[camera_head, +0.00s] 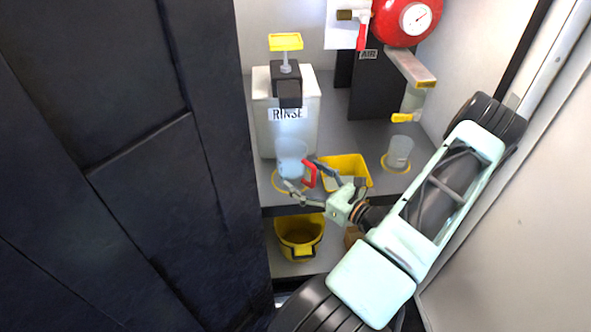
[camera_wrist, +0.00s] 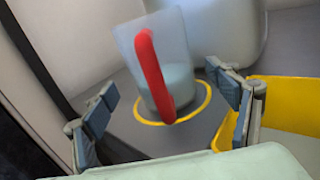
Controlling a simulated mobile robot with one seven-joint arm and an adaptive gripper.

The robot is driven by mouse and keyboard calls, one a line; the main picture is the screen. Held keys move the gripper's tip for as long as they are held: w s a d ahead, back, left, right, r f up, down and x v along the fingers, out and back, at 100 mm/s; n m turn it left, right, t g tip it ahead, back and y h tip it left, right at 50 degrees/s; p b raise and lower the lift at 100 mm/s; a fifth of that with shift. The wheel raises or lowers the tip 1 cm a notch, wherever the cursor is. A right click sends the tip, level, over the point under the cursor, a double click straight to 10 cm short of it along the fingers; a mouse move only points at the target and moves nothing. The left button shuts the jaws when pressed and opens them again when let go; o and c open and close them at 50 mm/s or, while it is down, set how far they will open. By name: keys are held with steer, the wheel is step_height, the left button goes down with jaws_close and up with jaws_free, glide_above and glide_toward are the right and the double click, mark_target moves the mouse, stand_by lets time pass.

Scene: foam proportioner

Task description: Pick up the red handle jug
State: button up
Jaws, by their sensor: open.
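The jug (camera_head: 291,157) is translucent with a red handle (camera_head: 309,174), and stands upright on the shelf by a yellow ring, in front of the white RINSE container. In the wrist view the jug (camera_wrist: 178,60) stands inside the yellow ring, with its red handle (camera_wrist: 154,77) facing me. It holds some pale liquid. My gripper (camera_head: 303,183) is open, with its fingers reaching toward the handle. In the wrist view my gripper's fingers (camera_wrist: 165,103) are spread to the left and right of the handle, apart from it. I cannot tell the exact distance.
A yellow tray (camera_head: 358,163) sits just right of the jug, close to my right finger. A second clear jug (camera_head: 399,152) stands in another yellow ring. The RINSE container (camera_head: 259,112) is behind. A yellow bucket (camera_head: 300,230) is below. A dark panel (camera_head: 110,200) bounds the left.

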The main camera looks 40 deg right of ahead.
mark_target(292, 164)
steer(key=w, duration=0.3)
steer(key=w+r+b, duration=0.1)
steer(key=w, duration=0.1)
steer(key=shift+a, duration=0.3)
steer(key=c, duration=1.4)
steer(key=shift+c, duration=0.4)
steer(key=shift+r, duration=0.1)
